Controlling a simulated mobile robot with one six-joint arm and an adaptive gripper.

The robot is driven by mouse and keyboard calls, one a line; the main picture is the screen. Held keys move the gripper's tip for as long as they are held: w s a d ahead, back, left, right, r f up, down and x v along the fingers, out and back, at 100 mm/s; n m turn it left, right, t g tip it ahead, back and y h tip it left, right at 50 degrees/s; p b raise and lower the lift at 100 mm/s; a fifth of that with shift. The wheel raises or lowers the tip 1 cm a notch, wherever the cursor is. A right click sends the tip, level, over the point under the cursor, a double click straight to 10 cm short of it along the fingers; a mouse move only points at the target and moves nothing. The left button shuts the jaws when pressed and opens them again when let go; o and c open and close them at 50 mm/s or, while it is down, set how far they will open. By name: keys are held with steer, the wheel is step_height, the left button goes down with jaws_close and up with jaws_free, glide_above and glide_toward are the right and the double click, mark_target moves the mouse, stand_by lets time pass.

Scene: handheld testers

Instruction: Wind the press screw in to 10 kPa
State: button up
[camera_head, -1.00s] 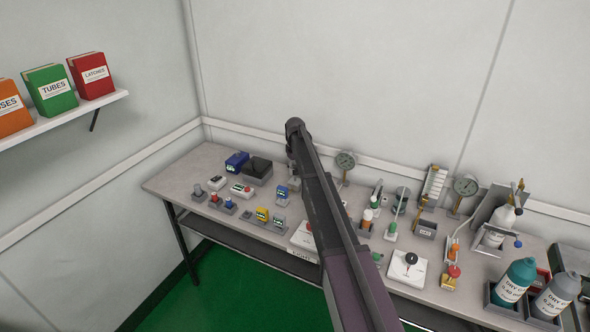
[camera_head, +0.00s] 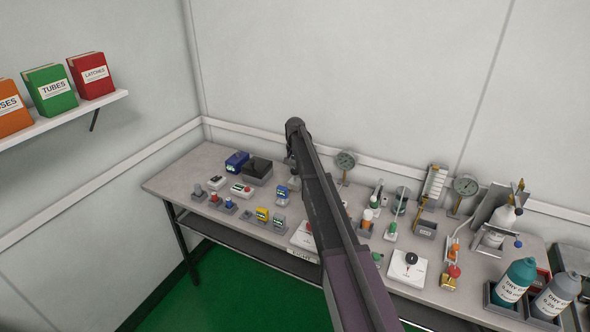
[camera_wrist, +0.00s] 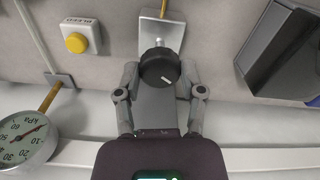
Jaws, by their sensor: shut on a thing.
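The press screw's round black knob (camera_wrist: 160,68) carries a white mark and sits on a metal shaft in front of a pale plate (camera_wrist: 163,15) in the wrist view. My gripper (camera_wrist: 159,76) is shut on the knob, one finger at each side. A round kPa gauge (camera_wrist: 27,138) is at the lower left, partly cut off. Its reddish needle points up and right in the picture; I cannot read an exact value. In the head view my arm hides the knob and most of my gripper; a gauge (camera_head: 345,161) stands just right of my arm.
A yellow button (camera_wrist: 77,43) on a white block and a tube lie left of the knob in the wrist view. A dark box (camera_wrist: 285,50) is close on the right. In the head view, several small testers and two bottles (camera_head: 516,280) (camera_head: 557,293) crowd the bench (camera_head: 165,182).

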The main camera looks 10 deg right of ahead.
steer(key=m, duration=0.5)
steer(key=shift+m, duration=0.3)
steer(key=m, duration=0.5)
steer(key=shift+m, duration=0.3)
steer(key=o, duration=1.2)
steer(key=shift+c, duration=0.2)
steer(key=shift+n, duration=0.4)
